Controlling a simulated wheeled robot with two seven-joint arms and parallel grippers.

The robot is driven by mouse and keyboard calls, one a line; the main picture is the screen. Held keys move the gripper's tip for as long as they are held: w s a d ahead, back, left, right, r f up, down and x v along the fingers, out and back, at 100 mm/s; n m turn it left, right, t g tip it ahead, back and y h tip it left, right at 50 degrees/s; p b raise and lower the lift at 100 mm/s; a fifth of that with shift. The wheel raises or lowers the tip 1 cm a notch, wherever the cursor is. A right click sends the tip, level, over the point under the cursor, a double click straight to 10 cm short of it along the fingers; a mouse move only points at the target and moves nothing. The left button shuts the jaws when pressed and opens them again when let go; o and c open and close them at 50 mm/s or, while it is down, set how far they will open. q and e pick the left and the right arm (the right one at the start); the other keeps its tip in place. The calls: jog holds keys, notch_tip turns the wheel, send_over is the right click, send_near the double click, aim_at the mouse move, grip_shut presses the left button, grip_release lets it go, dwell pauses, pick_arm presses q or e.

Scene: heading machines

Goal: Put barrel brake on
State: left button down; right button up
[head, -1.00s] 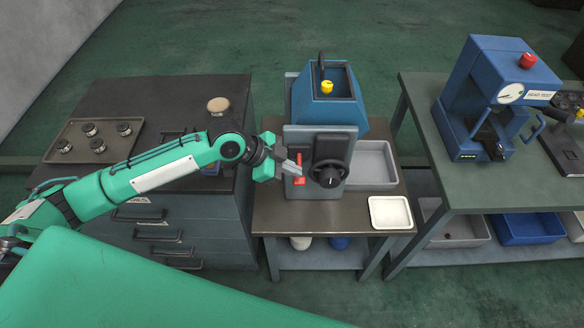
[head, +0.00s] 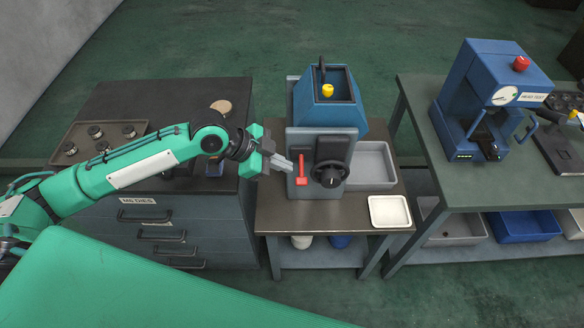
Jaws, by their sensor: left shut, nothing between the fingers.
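The blue and grey heading machine (head: 326,115) stands on the middle bench. A red lever (head: 301,182) is on its grey front panel, left of a black handwheel (head: 329,174); it looks like the brake handle, with its wide red end low. My left gripper (head: 288,166) is shut and empty. Its fingertips point right and lie just above and left of the red lever in the picture; I cannot tell whether they touch the panel. My right gripper is not in view.
A grey bin (head: 371,163) and a white tray (head: 390,211) are on the bench's right. A dark drawer cabinet (head: 150,220) with a tray of round parts (head: 112,132) stands left. A blue test press (head: 490,100) stands on the right table.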

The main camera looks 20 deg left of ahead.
pick_arm(q)
jog(key=shift+s+b+v, duration=0.2)
jog(key=shift+b+v, duration=0.2)
jog(key=shift+v, duration=1)
jog(key=shift+s+b+v, duration=0.2)
jog(key=shift+b+v, duration=0.15)
jog(key=shift+v, duration=1.1)
jog(key=shift+d+f, duration=0.1)
jog(key=shift+f, duration=0.05)
